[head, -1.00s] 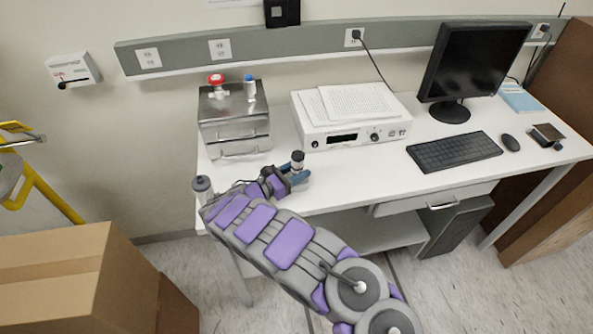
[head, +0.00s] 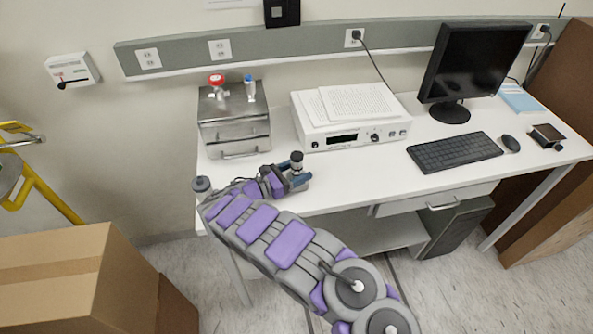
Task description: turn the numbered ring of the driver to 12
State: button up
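The driver (head: 297,161) is small in the head view. Its dark upper part with a lighter cap stands up at the front left of the white desk (head: 365,178). The numbers on its ring are too small to read. My gripper (head: 291,180) is at the driver, just below its dark upper part, with blue-grey finger parts beside it. My purple and grey arm partly hides the driver's lower part. I cannot tell whether the fingers are closed on it.
A steel box (head: 234,130) with a red-capped and a blue-capped item stands behind my gripper. A white instrument (head: 352,132) with papers is to the right. The keyboard (head: 455,152), monitor (head: 475,62) and mouse (head: 510,143) are farther right. A cardboard box (head: 60,275) is at lower left.

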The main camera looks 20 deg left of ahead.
jog(key=shift+r+n+t+y, duration=0.1)
jog(key=shift+n+t+y, duration=0.3)
jog(key=shift+y, duration=0.1)
jog(key=shift+n+y, duration=0.3)
jog(key=shift+y, duration=0.1)
jog(key=shift+n+t+y, duration=0.9)
jog(key=shift+n+y, duration=0.1)
jog(key=shift+y, duration=0.3)
jog(key=shift+d+n+t+y+b, duration=0.1)
jog(key=shift+n+t+y+b, duration=0.3)
jog(key=shift+n+y, duration=0.6)
jog(key=shift+n+t+y+b, duration=0.2)
jog(key=shift+n+y+b, duration=0.3)
jog(key=shift+y, duration=0.9)
jog(key=s+a+p, duration=0.2)
jog(key=s+p, duration=0.2)
jog(key=s, duration=1.3)
jog(key=w+d+r+m+g+h+b, duration=0.1)
jog(key=w+d+r+m+g+h, duration=0.2)
jog(key=d, duration=0.4)
jog(key=w+d+r+m+h+b, duration=0.1)
jog(key=w+d+r+m+h, duration=0.2)
jog(key=d+r+m+h, duration=0.4)
jog(key=s+d+r+m+g+h+b, duration=0.1)
jog(key=d+m+g, duration=0.5)
jog(key=d, duration=1)
jog(key=shift+s+r+m+g+h+b, duration=0.15)
jog(key=shift+r+m+g+h+b, duration=0.25)
jog(key=shift+r, duration=0.6)
